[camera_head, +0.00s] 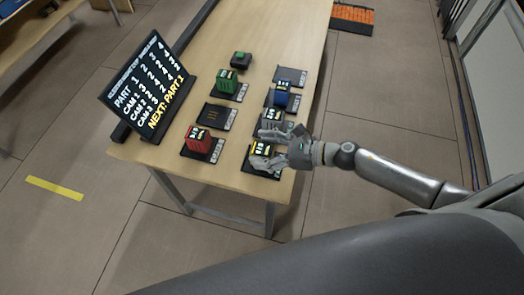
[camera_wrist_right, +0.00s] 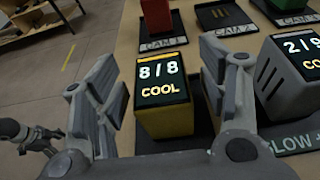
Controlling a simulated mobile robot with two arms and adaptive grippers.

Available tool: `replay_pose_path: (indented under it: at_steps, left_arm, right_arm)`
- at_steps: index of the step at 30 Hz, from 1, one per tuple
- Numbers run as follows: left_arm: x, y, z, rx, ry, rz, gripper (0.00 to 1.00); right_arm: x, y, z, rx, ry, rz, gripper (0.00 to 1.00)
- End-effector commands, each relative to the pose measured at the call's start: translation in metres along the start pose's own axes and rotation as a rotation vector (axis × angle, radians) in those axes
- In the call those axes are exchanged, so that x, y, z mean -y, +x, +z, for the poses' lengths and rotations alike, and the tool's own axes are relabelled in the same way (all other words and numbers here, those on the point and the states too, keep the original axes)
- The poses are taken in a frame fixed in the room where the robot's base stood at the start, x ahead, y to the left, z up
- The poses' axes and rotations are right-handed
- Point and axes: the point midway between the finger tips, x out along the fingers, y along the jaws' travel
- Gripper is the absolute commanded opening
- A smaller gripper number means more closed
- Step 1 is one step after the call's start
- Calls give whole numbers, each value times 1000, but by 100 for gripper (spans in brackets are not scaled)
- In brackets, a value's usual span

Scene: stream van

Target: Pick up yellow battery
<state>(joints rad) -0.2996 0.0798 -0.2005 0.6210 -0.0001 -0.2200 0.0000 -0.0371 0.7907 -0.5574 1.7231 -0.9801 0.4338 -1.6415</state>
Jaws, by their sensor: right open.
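The yellow battery (camera_head: 259,149) stands in a dark dock at the near right corner of the table. Contact cannot be told. My left gripper is not in view.
The grey battery reads 2/9 COOL, close beside the right finger. A red battery (camera_head: 197,142), green battery (camera_head: 227,83) and blue battery (camera_head: 281,97) stand in other docks. An empty dock (camera_head: 212,117) lies between red and green. A black sign (camera_head: 148,88) stands at the table's left edge.

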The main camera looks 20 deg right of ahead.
Motion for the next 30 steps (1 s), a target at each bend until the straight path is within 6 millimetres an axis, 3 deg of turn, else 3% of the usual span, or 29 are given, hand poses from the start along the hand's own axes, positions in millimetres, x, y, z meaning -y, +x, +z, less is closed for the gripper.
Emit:
replay_pose_path:
  at_steps: [9, 23, 30]
  left_arm:
    - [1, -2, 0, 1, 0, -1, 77]
    - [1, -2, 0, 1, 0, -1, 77]
    - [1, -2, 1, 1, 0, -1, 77]
  right_arm:
    - [0, 6, -1, -1, 0, 1, 66]
    - [0, 6, 0, 0, 0, 1, 8]
    - [0, 6, 1, 1, -1, 1, 7]
